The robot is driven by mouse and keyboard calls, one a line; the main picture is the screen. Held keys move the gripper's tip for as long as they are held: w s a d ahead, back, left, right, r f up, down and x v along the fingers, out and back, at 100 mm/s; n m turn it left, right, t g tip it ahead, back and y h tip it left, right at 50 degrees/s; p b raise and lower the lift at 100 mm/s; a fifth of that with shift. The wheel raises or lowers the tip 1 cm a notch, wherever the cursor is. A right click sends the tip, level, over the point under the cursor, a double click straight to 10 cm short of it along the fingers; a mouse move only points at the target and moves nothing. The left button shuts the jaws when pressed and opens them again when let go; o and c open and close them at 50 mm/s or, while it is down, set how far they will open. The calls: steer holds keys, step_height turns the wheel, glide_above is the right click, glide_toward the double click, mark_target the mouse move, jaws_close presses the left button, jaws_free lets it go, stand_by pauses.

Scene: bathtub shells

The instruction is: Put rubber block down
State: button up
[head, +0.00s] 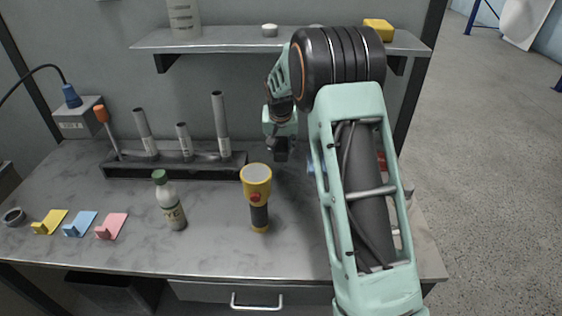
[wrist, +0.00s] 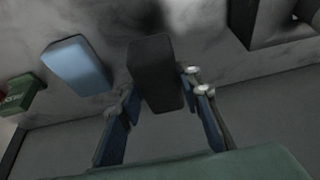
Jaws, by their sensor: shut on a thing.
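The rubber block is a dark grey, near-black block (wrist: 155,72) in the wrist view. My gripper (wrist: 160,95) is shut on it, with a blue-padded finger on each side. In the head view my gripper (head: 281,138) points down over the back of the worktop, right of the black rack, and the dark block (head: 281,152) shows small at its tip. I cannot tell whether the block touches the worktop.
A blue block (wrist: 78,65) and a green object (wrist: 22,95) lie left in the wrist view. The black rack (head: 130,170) holds upright tubes. A yellow flashlight (head: 257,185) and a bottle (head: 170,203) stand in front. A shelf (head: 230,39) hangs above.

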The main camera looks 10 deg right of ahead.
mark_target(281, 167)
steer(key=shift+f, duration=2.55)
steer(key=shift+f, duration=0.1)
steer(key=shift+f, duration=0.15)
steer(key=o, duration=1)
steer(key=shift+r, duration=0.2)
steer(key=shift+r, duration=0.25)
steer(key=v, duration=1.1)
steer(key=shift+s+a+r, duration=0.1)
steer(key=shift+s+r, duration=0.15)
